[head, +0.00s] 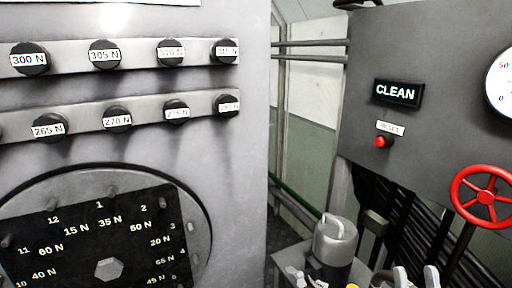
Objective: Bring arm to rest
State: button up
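Two pale grey, rounded upright shapes (417,279) stand side by side with a gap between them at the bottom edge, right of centre. They may be the tips of my gripper, but the frame cuts them off and I cannot be sure. No other part of my arm shows clearly. Whether anything is held is hidden below the frame.
A grey panel (240,160) with labelled black knobs and a bolted round plate (200,215) fills the left. A grey canister (335,242) stands on a low surface.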

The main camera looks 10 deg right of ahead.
jog(key=s+a+f+g+y, duration=0.1)
jog(key=s+a+f+g, duration=0.2)
jog(key=s, duration=0.5)
jog(key=s+a+f+n+g+y+p, duration=0.1)
jog(key=s+a+f+g+y, duration=0.1)
jog(key=s+f+g, duration=0.3)
jog(key=s+a+f+g+y, duration=0.1)
jog(key=s+a+f+g, duration=0.3)
jog(key=s+f, duration=0.3)
jog(key=s, duration=0.4)
jog(key=shift+s+a+f+y, duration=0.3)
jog(key=shift+s+y, duration=0.05)
jog(key=shift+y, duration=0.05)
